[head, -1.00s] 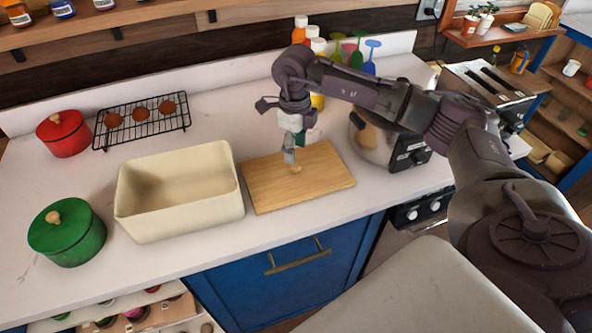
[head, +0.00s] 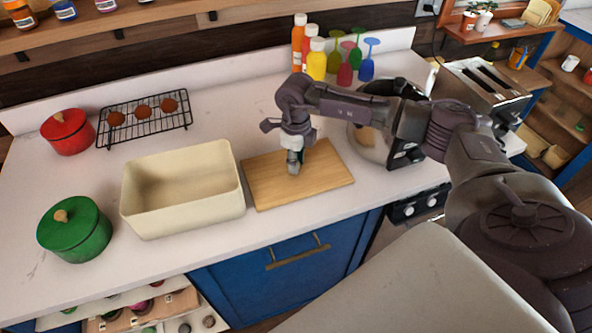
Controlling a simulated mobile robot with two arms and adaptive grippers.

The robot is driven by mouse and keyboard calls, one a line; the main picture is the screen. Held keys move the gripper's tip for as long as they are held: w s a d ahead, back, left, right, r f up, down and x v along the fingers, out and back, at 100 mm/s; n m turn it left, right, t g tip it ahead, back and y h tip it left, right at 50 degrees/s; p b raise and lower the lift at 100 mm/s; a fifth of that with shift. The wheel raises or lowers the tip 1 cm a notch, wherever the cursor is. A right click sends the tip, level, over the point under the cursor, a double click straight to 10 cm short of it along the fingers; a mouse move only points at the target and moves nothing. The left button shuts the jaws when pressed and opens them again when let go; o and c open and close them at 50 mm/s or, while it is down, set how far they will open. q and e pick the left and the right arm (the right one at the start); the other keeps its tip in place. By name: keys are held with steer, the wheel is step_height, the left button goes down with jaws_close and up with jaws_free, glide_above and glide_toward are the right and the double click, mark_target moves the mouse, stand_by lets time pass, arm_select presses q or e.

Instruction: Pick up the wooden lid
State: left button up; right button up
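The wooden lid (head: 322,180) is a flat, light-brown rectangular board lying on the white counter, just right of the cream rectangular bin (head: 150,212). My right gripper (head: 294,168) points down at the middle of the lid, where its small knob is. The knob is now hidden behind the fingers. The fingers show nearly edge-on, so I cannot tell whether they are open or shut on the knob. The lid lies flat. My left gripper is not in view.
A green pot (head: 75,235) and a red pot (head: 67,132) stand at the left. A black rack (head: 142,128) holds round brown items. Bottles (head: 316,62) and coloured goblets (head: 345,69) stand at the back. A rounded metal appliance (head: 372,142) is close right of the lid.

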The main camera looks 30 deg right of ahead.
jaws_close()
